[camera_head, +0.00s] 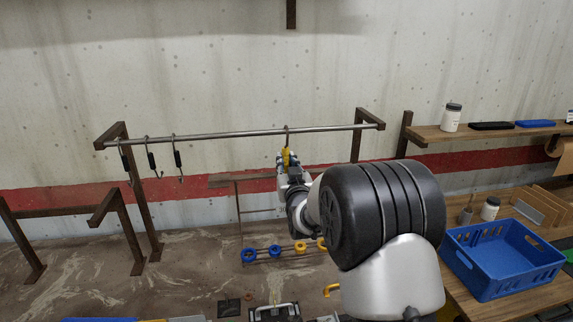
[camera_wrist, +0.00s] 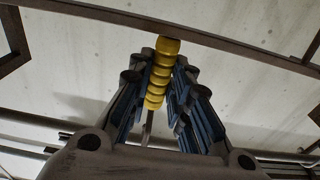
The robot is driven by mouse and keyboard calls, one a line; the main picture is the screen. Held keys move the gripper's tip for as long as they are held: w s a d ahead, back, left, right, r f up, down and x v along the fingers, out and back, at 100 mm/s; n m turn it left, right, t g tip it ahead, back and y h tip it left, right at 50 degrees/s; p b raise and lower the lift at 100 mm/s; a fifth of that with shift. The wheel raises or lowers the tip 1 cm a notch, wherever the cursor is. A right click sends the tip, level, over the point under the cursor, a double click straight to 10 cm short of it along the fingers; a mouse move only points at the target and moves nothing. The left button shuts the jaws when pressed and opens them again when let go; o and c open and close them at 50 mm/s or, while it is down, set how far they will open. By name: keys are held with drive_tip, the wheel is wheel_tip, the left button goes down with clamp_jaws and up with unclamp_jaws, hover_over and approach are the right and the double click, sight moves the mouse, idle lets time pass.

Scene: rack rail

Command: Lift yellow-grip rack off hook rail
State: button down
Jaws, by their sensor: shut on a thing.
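My gripper (camera_head: 286,166) is shut on this grip from below and in front. In the wrist view the ribbed yellow grip (camera_wrist: 162,70) stands between my two blue-lined fingers (camera_wrist: 158,98), with a thin metal rod showing below it. The hook's top appears still at the rail; exact contact is too small to tell. My arm hides much of what lies below the grip.
Several black-gripped hooks (camera_head: 152,160) hang at the rail's left end. Blue and yellow rings (camera_head: 275,251) sit on thin bars below; whether these belong to the rack is unclear. A blue crate (camera_head: 500,262) stands on the right table. A shelf (camera_head: 480,132) holds a jar. Brown posts support the rail.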

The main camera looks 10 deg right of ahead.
sight(286, 152)
idle(0.3)
drive_tip(key=shift+r, duration=1.8)
drive_tip(key=s+b, duration=0.4)
drive_tip(key=s, duration=0.5)
drive_tip(key=shift+b, duration=0.3)
drive_tip(key=shift+f, duration=0.1)
